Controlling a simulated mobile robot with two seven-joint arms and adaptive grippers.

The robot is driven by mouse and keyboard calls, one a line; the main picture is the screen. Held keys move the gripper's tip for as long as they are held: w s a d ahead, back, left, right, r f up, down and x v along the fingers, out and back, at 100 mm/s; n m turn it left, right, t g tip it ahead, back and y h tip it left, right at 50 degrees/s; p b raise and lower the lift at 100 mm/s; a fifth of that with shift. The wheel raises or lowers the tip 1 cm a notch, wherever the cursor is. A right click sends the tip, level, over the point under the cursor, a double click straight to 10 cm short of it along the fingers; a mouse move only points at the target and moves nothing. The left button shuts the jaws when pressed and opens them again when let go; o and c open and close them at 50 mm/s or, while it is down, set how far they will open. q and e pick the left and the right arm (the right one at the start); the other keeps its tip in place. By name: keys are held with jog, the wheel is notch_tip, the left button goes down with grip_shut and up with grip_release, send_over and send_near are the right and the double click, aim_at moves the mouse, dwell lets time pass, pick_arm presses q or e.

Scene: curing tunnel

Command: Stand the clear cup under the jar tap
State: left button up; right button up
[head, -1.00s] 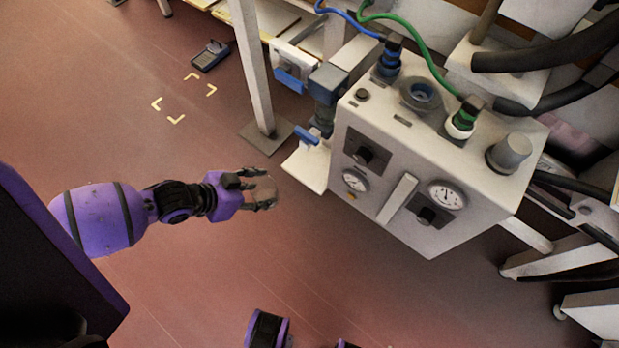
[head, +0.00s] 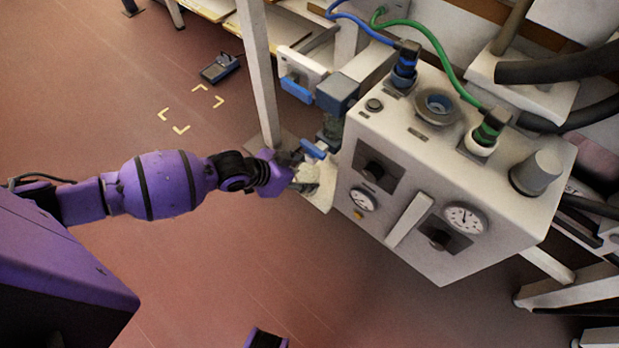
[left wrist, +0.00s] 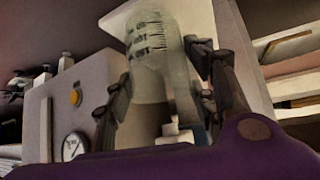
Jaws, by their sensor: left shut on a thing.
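My left gripper (head: 303,176) is shut on the clear cup, just over the white ledge under the tap. The cup (left wrist: 152,58) is see-through with dark scale marks and shows between the fingers in the left wrist view. In the head view the fingers mostly hide it. The jar (head: 334,127) is dark, under a blue-grey cap, at the cabinet's left side. Its tap has a blue lever (head: 314,150), right beside my fingers. The ledge (head: 319,202) shows partly. I cannot tell whether the cup touches it.
The white cabinet (head: 440,170) with gauges and knobs stands just right of the gripper. A grey post (head: 258,75) rises behind it. A second blue lever (head: 296,89) is farther back. The floor (head: 190,270) in front is clear.

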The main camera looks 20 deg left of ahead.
aim_at(309, 179)
pick_arm(q)
jog(key=shift+w+d, duration=0.35)
jog(key=shift+w, duration=0.05)
jog(key=shift+w+d, duration=0.35)
jog(key=shift+w, duration=0.1)
notch_tip(309, 179, down, 3)
jog(key=shift+s+a+f+b, duration=0.15)
jog(key=shift+b, duration=0.5)
jog(key=shift+f, duration=0.2)
jog(key=shift+r, duration=0.1)
jog(key=shift+f, duration=0.2)
jog(key=o, duration=1.1)
pick_arm(e)
jog(key=shift+w+f, duration=0.3)
jog(key=shift+f, duration=0.3)
